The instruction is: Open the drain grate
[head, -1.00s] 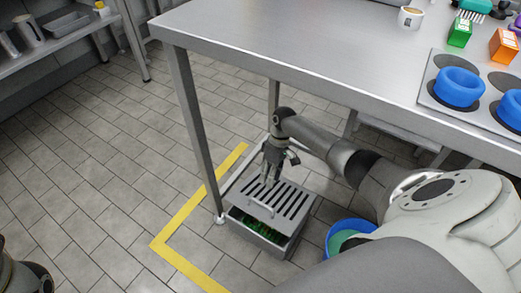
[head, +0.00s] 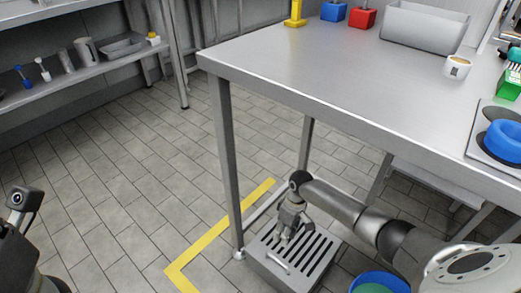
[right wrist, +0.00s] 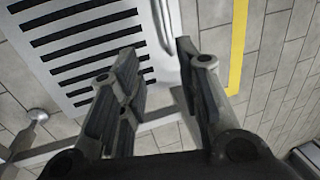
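The drain grate (head: 312,255) is a grey slotted metal plate with a bar handle (head: 275,262) near its front edge. It sits on a low metal box on the floor, looks lowered onto it, and no green inside shows. The box's lower part is cut off by the picture edge. My right gripper (head: 284,240) points down just above the grate, by the handle. In the right wrist view its fingers (right wrist: 160,72) are apart and empty, with the pale handle (right wrist: 166,35) beyond the gap between them. My left gripper cannot be made out; only dark parts of my left arm show.
A steel table (head: 330,75) stands over the box's far side, its near leg (head: 229,165) close beside the grate. Yellow tape (head: 215,238) marks the floor. A blue tub (head: 380,280) stands right of the box. The tiled floor at left is clear.

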